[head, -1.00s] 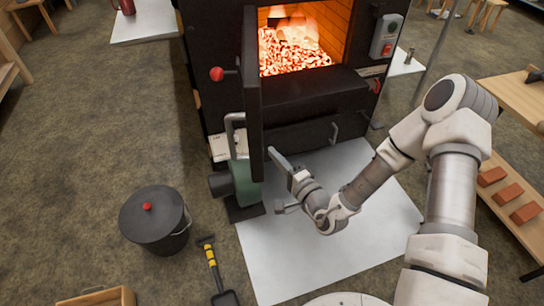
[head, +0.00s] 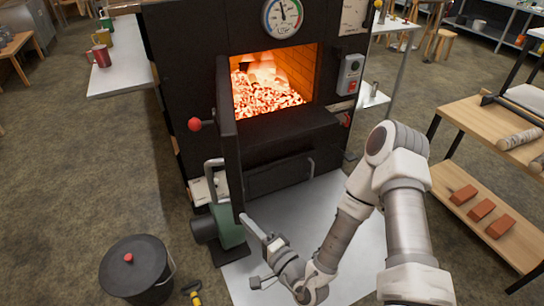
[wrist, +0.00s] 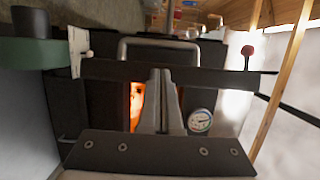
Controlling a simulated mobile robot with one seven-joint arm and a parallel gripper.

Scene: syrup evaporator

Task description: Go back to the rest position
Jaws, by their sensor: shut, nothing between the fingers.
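My gripper (head: 243,218) is low in front of the black evaporator (head: 185,100), its fingers together and empty. The fingertips appear beside the lower end of the open fire door (head: 230,150) in the head view; I cannot tell whether they touch it. In the wrist view the closed fingers (wrist: 161,73) point up the picture, with a grey bent handle (wrist: 157,42) beyond them. The door stands open, seen nearly edge-on, with a red knob (head: 195,124) on its left. Glowing embers (head: 262,90) show inside the firebox.
A green blower (head: 228,228) sits left of my gripper, and a lidded black bucket (head: 135,268) stands farther left. A pale floor sheet (head: 345,215) lies under my arm. A wooden shelf with bricks (head: 481,210) stands at right. A counter with mugs (head: 125,70) is at upper left.

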